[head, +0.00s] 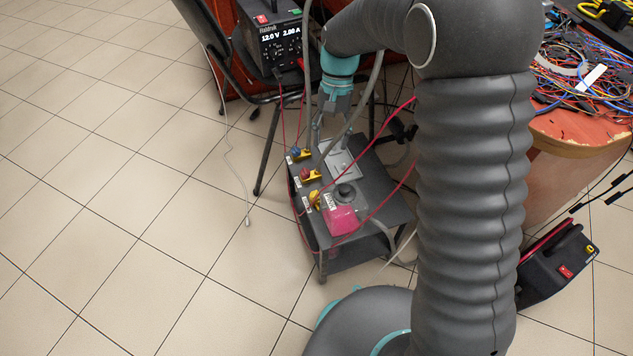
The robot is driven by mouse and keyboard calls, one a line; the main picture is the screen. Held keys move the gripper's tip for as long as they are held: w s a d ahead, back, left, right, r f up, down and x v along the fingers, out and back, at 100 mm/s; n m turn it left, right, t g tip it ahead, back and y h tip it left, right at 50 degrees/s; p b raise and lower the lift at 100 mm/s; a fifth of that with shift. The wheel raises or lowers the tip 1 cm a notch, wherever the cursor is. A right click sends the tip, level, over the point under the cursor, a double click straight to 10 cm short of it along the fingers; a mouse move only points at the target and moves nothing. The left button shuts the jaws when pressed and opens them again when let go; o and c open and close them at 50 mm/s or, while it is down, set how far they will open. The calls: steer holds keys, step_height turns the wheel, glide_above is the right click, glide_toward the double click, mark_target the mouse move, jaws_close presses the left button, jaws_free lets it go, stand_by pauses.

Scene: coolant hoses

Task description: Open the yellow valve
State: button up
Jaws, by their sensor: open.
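Three small valves stand in a row along the left edge of a small dark cart (377,207). The nearest, a yellow valve (315,199), has a yellow handle and a white label beside it. The middle valve (309,175) has a red handle on a yellow body. The farthest valve (299,155) has a blue handle on a yellow body. My gripper (333,117) is open, below its teal wrist, toward the far end of the cart. It is apart from the yellow valve, farther back. Its fingertips are small and partly lost among grey hoses.
Grey hoses (379,75) loop around my gripper. A power supply (276,42) sits on a chair behind. A cable-covered table (570,125) and a black case (557,265) are at right. The left floor is mostly clear.

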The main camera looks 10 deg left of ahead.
step_height(320, 180, down, 2)
steer(key=a, duration=0.2)
steer(key=g, duration=0.1)
glide_toward(315, 194)
steer(key=x, duration=0.8)
steer(key=shift+s+f, duration=0.1)
steer(key=shift+f, duration=0.15)
